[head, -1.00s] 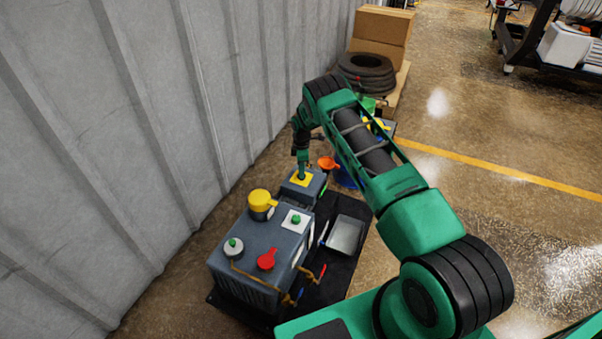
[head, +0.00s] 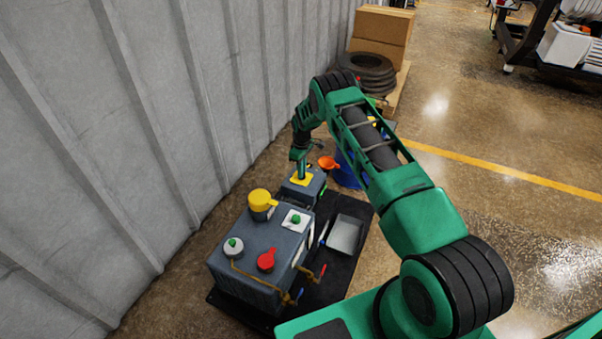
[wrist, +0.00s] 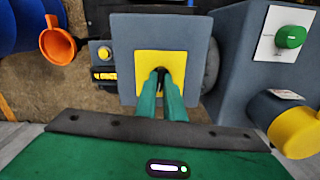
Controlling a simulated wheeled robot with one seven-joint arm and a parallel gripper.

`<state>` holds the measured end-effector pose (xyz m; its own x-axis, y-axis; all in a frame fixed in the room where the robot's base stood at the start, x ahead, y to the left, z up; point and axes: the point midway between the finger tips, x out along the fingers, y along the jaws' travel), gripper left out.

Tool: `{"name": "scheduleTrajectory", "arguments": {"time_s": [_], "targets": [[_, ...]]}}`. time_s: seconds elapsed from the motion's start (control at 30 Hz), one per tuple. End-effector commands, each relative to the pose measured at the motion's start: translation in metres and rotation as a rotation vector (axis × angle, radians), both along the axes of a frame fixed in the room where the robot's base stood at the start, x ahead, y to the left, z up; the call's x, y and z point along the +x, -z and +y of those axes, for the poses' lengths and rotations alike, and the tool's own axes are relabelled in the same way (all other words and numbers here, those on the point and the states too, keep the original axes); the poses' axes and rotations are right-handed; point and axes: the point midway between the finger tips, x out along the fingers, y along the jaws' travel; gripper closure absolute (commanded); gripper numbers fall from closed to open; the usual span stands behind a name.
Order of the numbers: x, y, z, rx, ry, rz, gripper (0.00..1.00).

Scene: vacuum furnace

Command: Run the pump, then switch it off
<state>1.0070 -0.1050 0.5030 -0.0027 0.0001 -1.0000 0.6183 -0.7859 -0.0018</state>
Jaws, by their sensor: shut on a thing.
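The pump is a small grey box (head: 313,189) with a yellow plate (wrist: 146,66) on its top, beyond the larger grey furnace cabinet (head: 243,261). My gripper (wrist: 161,76) is over the yellow plate, its two green fingers close together on a small dark switch lever (wrist: 160,71). The fingertips cover most of the lever, so its position cannot be told. In the head view my gripper reaches down onto the plate from above.
The cabinet carries a yellow-capped cylinder (head: 261,203), a green knob on a white plate (head: 296,219), a red handle (head: 266,260) and a grey-white knob (head: 233,246). An orange funnel (head: 328,162) is by a blue drum (head: 346,174). A corrugated wall (head: 150,130) stands left.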

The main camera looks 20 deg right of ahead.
Motion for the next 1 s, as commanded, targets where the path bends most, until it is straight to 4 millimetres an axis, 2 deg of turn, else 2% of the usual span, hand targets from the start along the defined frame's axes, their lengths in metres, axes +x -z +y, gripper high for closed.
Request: {"name": "scheduleTrajectory", "arguments": {"time_s": [0.2,0.5,1.0], "targets": [[0.0041,-0.0028,-0.0012,0.0,0.182,-0.011,1.0],[0.0044,-0.003,-0.0011,-0.001,0.352,-0.011,1.0],[0.005,-0.0035,-0.0014,0.0,0.423,-0.013,1.0]]}}
